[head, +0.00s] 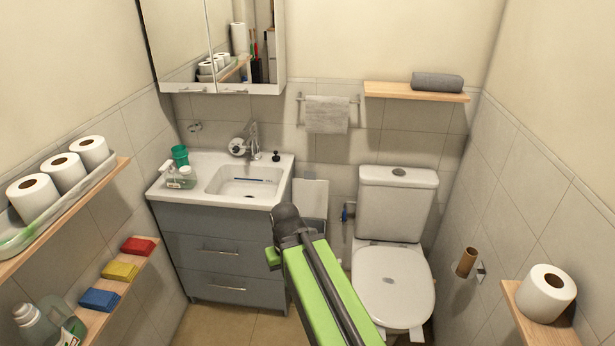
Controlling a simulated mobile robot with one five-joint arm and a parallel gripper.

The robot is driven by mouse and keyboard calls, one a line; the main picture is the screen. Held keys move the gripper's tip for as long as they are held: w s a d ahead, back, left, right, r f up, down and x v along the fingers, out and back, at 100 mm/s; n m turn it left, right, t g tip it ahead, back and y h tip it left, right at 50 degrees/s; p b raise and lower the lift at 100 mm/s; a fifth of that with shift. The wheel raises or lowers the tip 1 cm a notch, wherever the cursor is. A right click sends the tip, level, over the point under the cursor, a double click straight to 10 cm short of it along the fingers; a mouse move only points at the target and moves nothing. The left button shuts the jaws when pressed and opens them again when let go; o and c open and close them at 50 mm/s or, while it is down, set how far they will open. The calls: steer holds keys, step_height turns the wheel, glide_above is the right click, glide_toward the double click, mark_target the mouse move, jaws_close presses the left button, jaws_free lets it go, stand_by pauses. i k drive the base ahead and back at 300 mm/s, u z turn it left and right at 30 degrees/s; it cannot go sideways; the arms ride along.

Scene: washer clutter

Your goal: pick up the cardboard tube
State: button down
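The cardboard tube (467,262) is a short, bare brown roll on a small holder on the right wall. It tilts slightly and stands between the toilet and the small shelf at the lower right. My green and black arm rises from the bottom middle to a dark joint in front of the vanity, well to the left of the tube. A small green part shows to the left of that joint. The fingers of my gripper do not show, and nothing of my arm touches the tube.
A toilet (396,275) stands left of the tube. A wooden shelf (521,311) with a white toilet roll (545,293) juts out at the lower right. A grey vanity (223,252) is at the back left. Shelves with rolls and sponges line the left wall.

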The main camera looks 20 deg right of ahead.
mark_target(468, 260)
steer(key=z, duration=1.5)
steer(key=i, duration=0.7)
steer(key=z, duration=0.65)
steer(key=k, duration=0.5)
steer(key=u, duration=1.25)
steer(key=i, duration=0.35)
steer(key=z, duration=0.1)
